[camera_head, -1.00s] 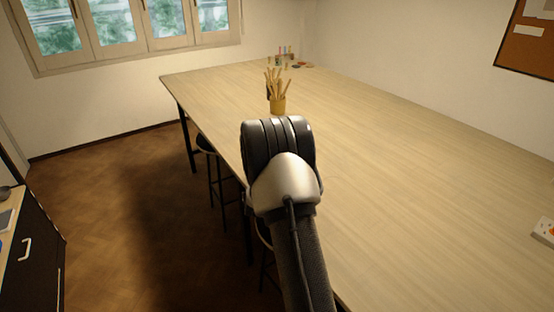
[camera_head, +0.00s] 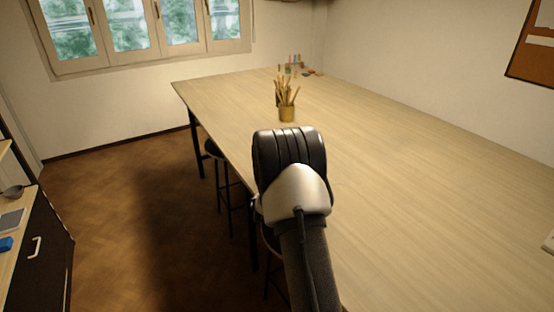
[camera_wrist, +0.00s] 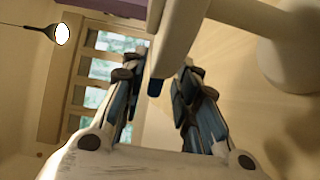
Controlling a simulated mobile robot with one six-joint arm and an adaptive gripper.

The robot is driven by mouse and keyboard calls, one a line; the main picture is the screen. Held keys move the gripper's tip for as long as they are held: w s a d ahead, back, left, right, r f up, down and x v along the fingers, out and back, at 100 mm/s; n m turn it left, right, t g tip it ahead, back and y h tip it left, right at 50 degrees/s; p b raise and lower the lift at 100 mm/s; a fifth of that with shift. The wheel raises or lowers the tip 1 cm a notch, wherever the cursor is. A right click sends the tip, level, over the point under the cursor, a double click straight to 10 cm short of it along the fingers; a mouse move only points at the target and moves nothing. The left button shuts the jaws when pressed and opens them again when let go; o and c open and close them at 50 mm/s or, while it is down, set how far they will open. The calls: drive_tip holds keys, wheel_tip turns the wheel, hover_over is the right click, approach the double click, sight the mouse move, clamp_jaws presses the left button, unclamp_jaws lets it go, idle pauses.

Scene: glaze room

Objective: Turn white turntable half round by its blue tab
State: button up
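Neither the white turntable nor its blue tab can be made out in the head view or the wrist view. My gripper (camera_wrist: 158,72) shows in the wrist view with its two blue-padded fingers apart and nothing held between them. A pale bar of unclear nature crosses the wrist view above and between the fingers. In the head view my arm stands in front of the table and hides part of it; the gripper itself does not show there.
A long wooden table (camera_head: 400,190) is mostly clear. A dark cabinet (camera_head: 42,255) is at left, with open floor (camera_head: 120,220) between.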

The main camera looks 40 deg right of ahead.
drive_tip(key=shift+a+r, duration=0.1)
drive_tip(key=shift+r, duration=0.05)
drive_tip(key=v, duration=1.2)
drive_tip(key=shift+c, duration=0.2)
